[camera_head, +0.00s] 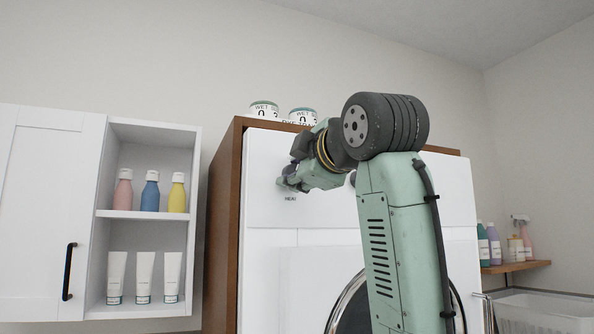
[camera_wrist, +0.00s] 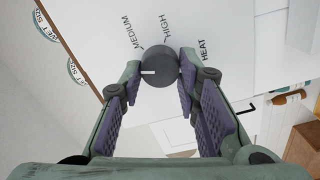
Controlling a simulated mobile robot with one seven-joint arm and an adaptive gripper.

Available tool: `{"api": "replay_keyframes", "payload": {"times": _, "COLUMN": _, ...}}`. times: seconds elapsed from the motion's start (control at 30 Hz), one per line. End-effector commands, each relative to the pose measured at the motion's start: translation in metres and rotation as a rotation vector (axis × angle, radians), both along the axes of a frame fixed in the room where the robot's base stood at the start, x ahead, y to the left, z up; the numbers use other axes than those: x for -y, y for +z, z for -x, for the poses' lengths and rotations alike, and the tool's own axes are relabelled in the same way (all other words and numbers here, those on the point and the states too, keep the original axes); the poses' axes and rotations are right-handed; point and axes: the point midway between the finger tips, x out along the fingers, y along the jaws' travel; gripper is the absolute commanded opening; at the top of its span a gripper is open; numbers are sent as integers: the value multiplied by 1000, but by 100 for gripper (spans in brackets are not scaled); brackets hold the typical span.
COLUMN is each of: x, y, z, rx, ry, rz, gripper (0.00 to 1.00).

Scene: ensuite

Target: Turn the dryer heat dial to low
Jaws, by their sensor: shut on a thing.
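The heat dial (camera_wrist: 160,62) is a dark round knob on the dryer's white front (camera_head: 268,212). In the wrist view it sits between the tips of my gripper (camera_wrist: 161,70), one purple-padded finger on each side. My gripper is shut on the dial. A white pointer mark on the dial points left in the wrist view. The labels MEDIUM, HIGH and HEAT are readable around it; a LOW label does not show. In the head view my gripper (camera_head: 288,182) is at the panel just above the HEAT label, and it largely hides the dial.
Two round tins (camera_head: 264,109) (camera_head: 303,116) stand on top of the brown wooden surround (camera_head: 222,220). An open shelf (camera_head: 146,214) with bottles and tubes is at left. More bottles (camera_head: 493,243) stand on a wooden shelf at right, above a white basket (camera_head: 548,312).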

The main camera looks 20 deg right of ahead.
Motion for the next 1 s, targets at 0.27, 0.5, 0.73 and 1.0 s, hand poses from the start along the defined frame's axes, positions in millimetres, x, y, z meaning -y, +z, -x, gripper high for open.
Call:
{"api": "replay_keyframes", "payload": {"times": 0.27, "x": -1, "y": -1, "z": 0, "rx": 6, "ry": 1, "rz": 201, "gripper": 2}}
{"api": "replay_keyframes", "payload": {"times": 0.5, "x": 0, "y": -1, "z": 0, "rx": 10, "ry": 0, "rz": 303, "gripper": 2}}
{"api": "replay_keyframes", "payload": {"times": 0.73, "x": 0, "y": -1, "z": 0, "rx": 12, "ry": 0, "rz": 342, "gripper": 2}}
{"api": "replay_keyframes", "payload": {"times": 1.0, "x": 0, "y": -1, "z": 0, "rx": 11, "ry": 0, "rz": 347, "gripper": 2}}
